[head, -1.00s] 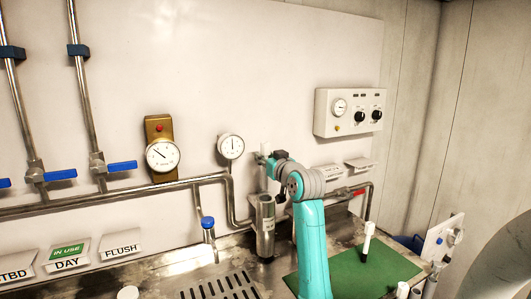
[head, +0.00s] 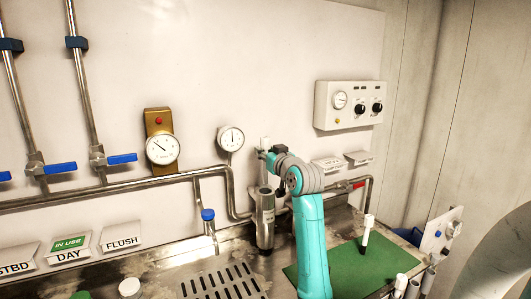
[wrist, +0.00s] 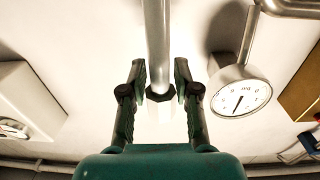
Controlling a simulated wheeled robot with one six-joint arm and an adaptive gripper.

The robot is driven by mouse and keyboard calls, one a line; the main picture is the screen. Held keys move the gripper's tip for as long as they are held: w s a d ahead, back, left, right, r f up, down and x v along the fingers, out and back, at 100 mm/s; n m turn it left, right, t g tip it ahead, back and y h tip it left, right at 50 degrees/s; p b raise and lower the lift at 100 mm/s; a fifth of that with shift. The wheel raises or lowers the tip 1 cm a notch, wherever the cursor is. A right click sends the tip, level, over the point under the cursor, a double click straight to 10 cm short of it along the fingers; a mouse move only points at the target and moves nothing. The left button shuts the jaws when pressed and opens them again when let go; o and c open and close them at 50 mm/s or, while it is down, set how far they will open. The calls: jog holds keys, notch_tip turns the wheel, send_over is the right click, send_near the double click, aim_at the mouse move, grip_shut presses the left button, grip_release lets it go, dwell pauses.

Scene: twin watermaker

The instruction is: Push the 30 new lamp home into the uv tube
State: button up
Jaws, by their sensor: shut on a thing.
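My gripper (wrist: 160,75) is shut on the new lamp. In the wrist view the lamp's white end (wrist: 160,112) and a dark hexagonal collar sit between the two green fingers, with a grey rod (wrist: 158,35) running away from them. In the head view the lamp's white top (head: 264,142) shows above the gripper, which is partly hidden by my arm. The uv tube (head: 265,225), a steel upright cylinder, stands below the gripper. The lamp looks upright and in line with it. How deep the lamp's lower end sits is unclear.
A round gauge (head: 230,138) and steel pipes (head: 120,186) lie close left of the gripper. A control box (head: 348,106) hangs on the wall at right. A green mat (head: 350,268) bears a white upright item (head: 367,235). A drain grate (head: 225,282) lies at front left.

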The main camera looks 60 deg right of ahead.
aim_at(265, 183)
jog(key=shift+f, duration=5.65)
jog(key=o, duration=1)
jog(key=shift+f, duration=0.1)
jog(key=shift+o, duration=0.2)
jog(key=v, duration=1.2)
